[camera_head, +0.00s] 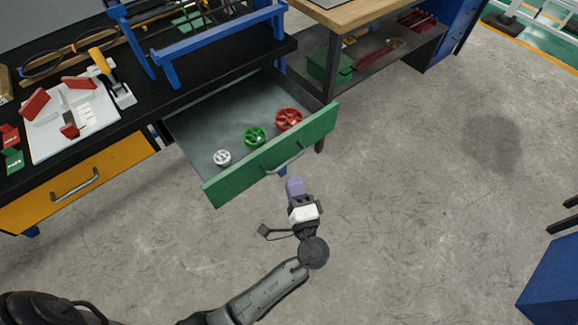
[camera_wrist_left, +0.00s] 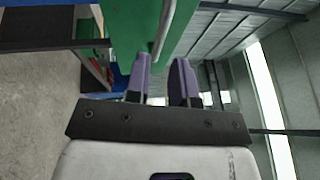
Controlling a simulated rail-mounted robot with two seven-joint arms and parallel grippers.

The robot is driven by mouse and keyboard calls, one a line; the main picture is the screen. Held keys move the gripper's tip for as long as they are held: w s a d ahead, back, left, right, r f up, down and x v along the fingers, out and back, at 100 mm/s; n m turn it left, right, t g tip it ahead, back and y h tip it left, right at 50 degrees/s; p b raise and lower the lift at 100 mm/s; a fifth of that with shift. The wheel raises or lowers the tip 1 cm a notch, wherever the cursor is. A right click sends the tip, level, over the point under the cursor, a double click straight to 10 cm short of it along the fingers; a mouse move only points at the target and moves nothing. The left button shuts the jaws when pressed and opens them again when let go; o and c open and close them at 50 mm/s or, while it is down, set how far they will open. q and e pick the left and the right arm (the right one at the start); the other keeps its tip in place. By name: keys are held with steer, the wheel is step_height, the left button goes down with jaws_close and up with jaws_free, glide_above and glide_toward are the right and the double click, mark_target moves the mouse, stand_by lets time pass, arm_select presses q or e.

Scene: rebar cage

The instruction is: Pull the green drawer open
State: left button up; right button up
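The green drawer (camera_head: 270,158) stands pulled out from under the black bench, its grey inside showing. Its metal handle (camera_head: 287,164) is on the green front. My left gripper (camera_head: 294,186) has purple fingers and is in front of the drawer, close to the handle. In the left wrist view the fingers (camera_wrist_left: 162,75) are apart with nothing between them. The handle (camera_wrist_left: 164,30) shows just beyond the fingertips, against the green front (camera_wrist_left: 134,25). I cannot tell whether a finger touches it. My right gripper is not in view.
A white, a green (camera_head: 255,137) and a red handwheel (camera_head: 289,119) lie in the drawer. A yellow drawer (camera_head: 75,185) is shut at left. A wooden-topped table (camera_head: 350,12) stands at right. The grey floor (camera_head: 420,190) in front is clear.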

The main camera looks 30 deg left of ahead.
arm_select(q)
steer(key=v, duration=0.7)
steer(key=shift+p, duration=0.35)
